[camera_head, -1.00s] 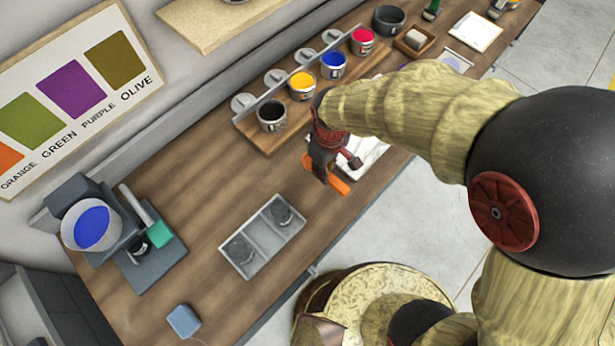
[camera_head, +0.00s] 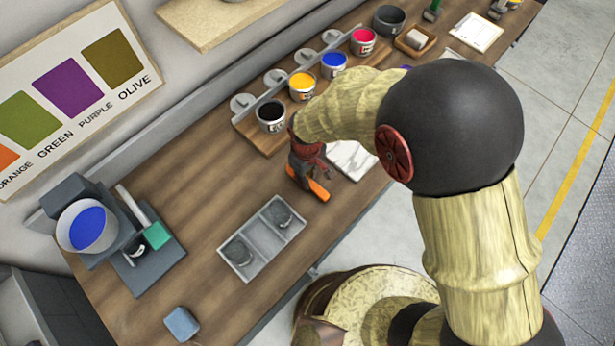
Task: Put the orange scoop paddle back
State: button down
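My gripper (camera_head: 306,176) hangs over the wooden bench, just above and right of the grey two-compartment tray. It is shut on the orange scoop paddle (camera_head: 320,190). Only the orange end of the paddle shows below and right of the fingers; the fingers hide the rest. The paddle looks to be off the bench, but its exact height is hard to tell. The grey tray (camera_head: 262,243) has a dark round item in each compartment.
A wooden rack (camera_head: 243,124) holds pots of black (camera_head: 270,116), yellow (camera_head: 302,86), blue (camera_head: 333,64) and red ink (camera_head: 363,41). A scale with a blue-filled bowl (camera_head: 88,228) stands left. A marbled white slab (camera_head: 352,160) lies right of the gripper. Bench between scale and rack is clear.

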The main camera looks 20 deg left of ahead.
jog(key=shift+f, duration=0.15)
jog(key=c, duration=1.8)
grip_release()
jog(key=shift+o, duration=0.6)
notch_tip(320, 180, up, 12)
jog(key=p, duration=0.1)
jog(key=shift+r, duration=0.2)
